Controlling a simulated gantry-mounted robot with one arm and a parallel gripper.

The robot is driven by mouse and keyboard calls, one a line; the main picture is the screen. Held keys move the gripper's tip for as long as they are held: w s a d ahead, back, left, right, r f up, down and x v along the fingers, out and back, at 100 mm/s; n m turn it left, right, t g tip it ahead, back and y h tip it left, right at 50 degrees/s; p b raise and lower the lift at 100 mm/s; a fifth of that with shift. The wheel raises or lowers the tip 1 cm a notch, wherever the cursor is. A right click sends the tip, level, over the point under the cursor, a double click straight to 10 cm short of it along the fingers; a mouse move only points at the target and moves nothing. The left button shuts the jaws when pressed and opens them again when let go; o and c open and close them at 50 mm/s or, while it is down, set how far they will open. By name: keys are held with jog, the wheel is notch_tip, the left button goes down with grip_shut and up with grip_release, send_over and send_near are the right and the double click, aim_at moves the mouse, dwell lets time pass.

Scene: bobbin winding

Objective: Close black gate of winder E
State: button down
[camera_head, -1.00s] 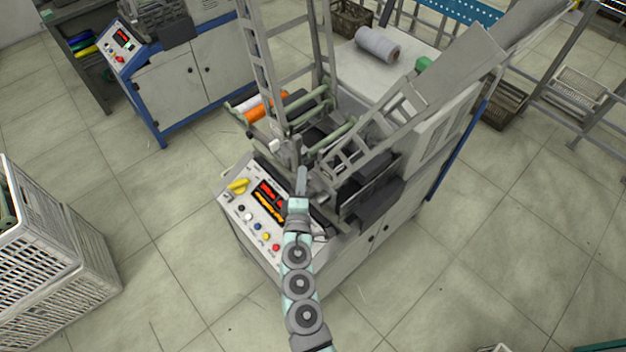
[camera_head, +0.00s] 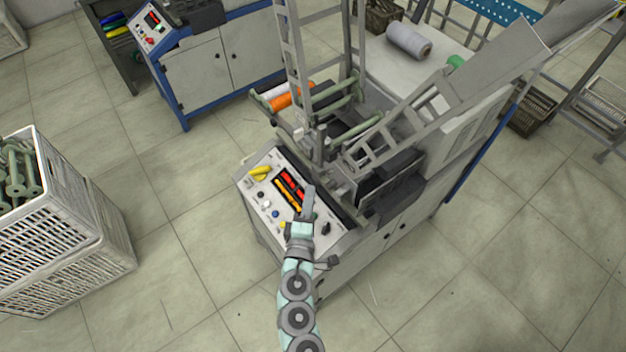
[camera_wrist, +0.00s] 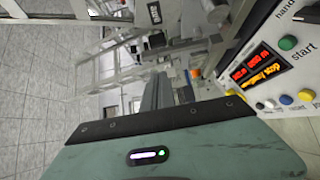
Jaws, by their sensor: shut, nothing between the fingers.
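The winder in the middle has a control panel (camera_head: 292,198) with a lit red and orange display and coloured buttons. A dark, box-like part (camera_head: 390,182) sits at its right side, behind the panel; I cannot tell for sure whether it is the black gate. No letter E is readable. My gripper (camera_head: 309,194) is shut and empty, over the panel beside the display and apart from the dark part. In the wrist view the gripper fingers (camera_wrist: 168,92) point into the winder frame, with the display (camera_wrist: 258,66) to their right.
A tall grey ladder-like frame (camera_head: 296,70) and a slanted one (camera_head: 408,112) rise from the winder. White and orange bobbins (camera_head: 292,97) lie behind the panel. A white crate (camera_head: 95,225) stands at left, another machine (camera_head: 215,65) behind. The floor at front right is clear.

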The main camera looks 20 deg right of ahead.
jog(key=shift+v, duration=1.7)
